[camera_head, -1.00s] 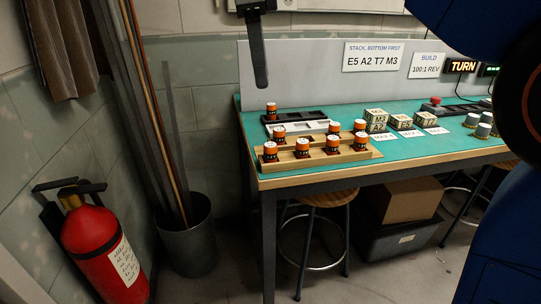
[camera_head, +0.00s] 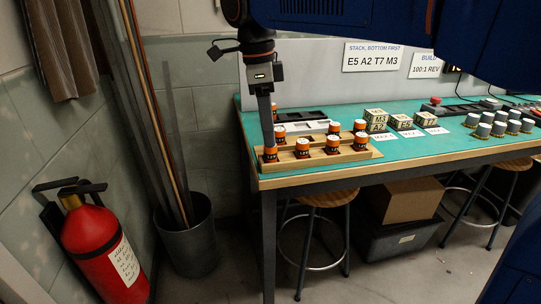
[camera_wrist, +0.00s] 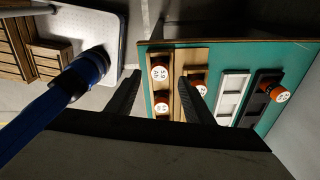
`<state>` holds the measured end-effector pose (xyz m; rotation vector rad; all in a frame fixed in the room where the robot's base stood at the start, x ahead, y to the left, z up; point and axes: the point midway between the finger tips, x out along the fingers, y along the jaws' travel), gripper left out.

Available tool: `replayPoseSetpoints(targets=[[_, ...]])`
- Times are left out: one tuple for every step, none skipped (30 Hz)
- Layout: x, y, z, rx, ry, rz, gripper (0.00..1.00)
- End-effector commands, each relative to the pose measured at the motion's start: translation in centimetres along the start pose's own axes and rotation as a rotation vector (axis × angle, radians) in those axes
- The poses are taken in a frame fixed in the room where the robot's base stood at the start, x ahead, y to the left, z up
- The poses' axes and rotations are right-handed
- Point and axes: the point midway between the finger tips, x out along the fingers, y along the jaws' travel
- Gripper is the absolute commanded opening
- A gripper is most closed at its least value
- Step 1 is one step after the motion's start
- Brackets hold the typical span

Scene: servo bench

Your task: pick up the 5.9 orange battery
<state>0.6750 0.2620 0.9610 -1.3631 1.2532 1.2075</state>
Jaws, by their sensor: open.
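The orange battery (camera_wrist: 159,73) with a white top, whose label looks like 5.9, stands in the wooden rack (camera_wrist: 185,58). In the head view this appears to be the front-left battery (camera_head: 270,155) at the rack's left end. My gripper (camera_wrist: 160,74) is open, with one finger on each side of this battery in the wrist view. In the head view my gripper (camera_head: 269,143) points down at it, its tip overlapping the battery's top. I cannot tell whether the fingers touch it.
Several similar orange batteries (camera_head: 333,146) stand close by in the rack. A white tray (camera_wrist: 232,92) and a black tray (camera_wrist: 262,92) lie behind. Lettered blocks (camera_head: 375,117) and grey cups (camera_head: 483,131) stand further right on the green bench (camera_head: 440,145).

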Motion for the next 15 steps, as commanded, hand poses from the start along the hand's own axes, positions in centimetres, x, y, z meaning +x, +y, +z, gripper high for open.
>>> replayPoseSetpoints(targets=[[0.8,0.1,0.1,-0.001,0.001,0.001,0.47],[1.2,0.1,0.1,-0.001,0.002,0.002,0.47],[1.8,0.2,0.2,-0.001,0.001,0.001,0.47],[2.1,0.1,0.2,0.000,0.001,0.001,0.47],[2.5,0.1,0.2,0.000,0.001,0.002,0.47],[2.9,0.1,0.2,0.000,0.001,0.002,0.47],[3.1,0.1,0.2,0.000,0.001,0.001,0.47],[3.3,0.1,0.2,0.000,0.000,0.000,0.47],[3.5,0.1,0.2,0.000,0.000,0.000,0.47],[3.6,0.1,0.2,0.000,0.000,0.001,0.47],[3.7,0.1,0.2,0.000,0.000,0.001,0.47],[3.8,0.1,0.2,0.000,0.000,0.001,0.47],[3.8,0.1,0.2,0.000,0.000,0.000,0.47],[3.7,0.1,0.2,0.000,0.000,0.000,0.47],[3.7,0.1,0.2,0.000,0.000,0.000,0.47]])
